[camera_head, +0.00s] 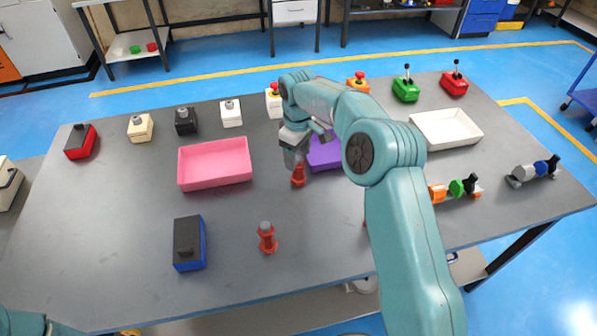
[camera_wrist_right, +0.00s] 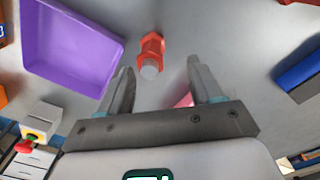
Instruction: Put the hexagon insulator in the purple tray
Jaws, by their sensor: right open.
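A red insulator (camera_head: 298,177) stands on the table just below my right gripper (camera_head: 300,148) in the head view. In the right wrist view a red insulator with angular ends and a grey tip (camera_wrist_right: 151,48) is just beyond the fingertips. My right gripper, also in the wrist view (camera_wrist_right: 158,75), is open, with nothing between its fingers. The purple tray (camera_head: 324,155) is right beside it, partly hidden by my arm; it looks empty in the wrist view (camera_wrist_right: 72,45). Another red insulator (camera_head: 267,238) stands nearer the front. My left gripper is out of view.
A pink tray (camera_head: 214,164) lies left, and a white tray (camera_head: 447,129) right. A blue-and-black box (camera_head: 189,243) stands at front left. Several switches and push-button boxes line the back edge. Small coloured parts (camera_head: 455,188) lie right of my arm. The left front table is mostly clear.

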